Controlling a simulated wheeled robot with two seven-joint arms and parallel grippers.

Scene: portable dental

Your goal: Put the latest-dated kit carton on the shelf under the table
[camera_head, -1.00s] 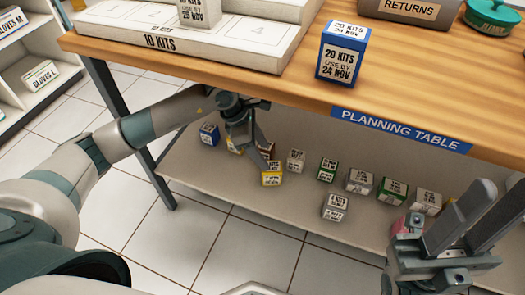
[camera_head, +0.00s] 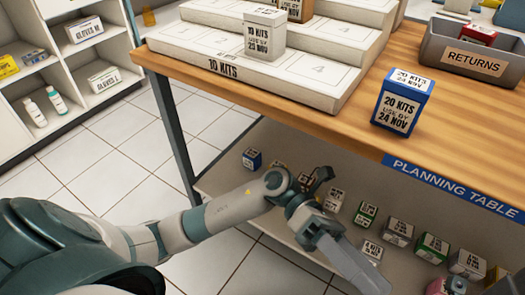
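A blue kit carton (camera_head: 402,102) stands upright on the table top near its front edge, marked 20 KITS, USE BY 24 NOV. A grey carton (camera_head: 264,34) marked 10 KITS, 23 NOV stands on the lowest step of the white stand. An orange-brown carton (camera_head: 296,8) is cut off at the top. Several small cartons, among them a blue one (camera_head: 252,158) and a green one (camera_head: 431,248), stand on the shelf (camera_head: 262,228) under the table. My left gripper (camera_head: 358,272) is in front of the shelf, partly hiding it; its opening is unclear.
The table (camera_head: 350,125) carries the white stepped stand (camera_head: 290,78) and a grey RETURNS bin (camera_head: 440,62) with a red carton (camera_head: 477,36) in it. A white shelf unit (camera_head: 75,75) stands at the left. A table leg (camera_head: 178,130) is beside my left arm.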

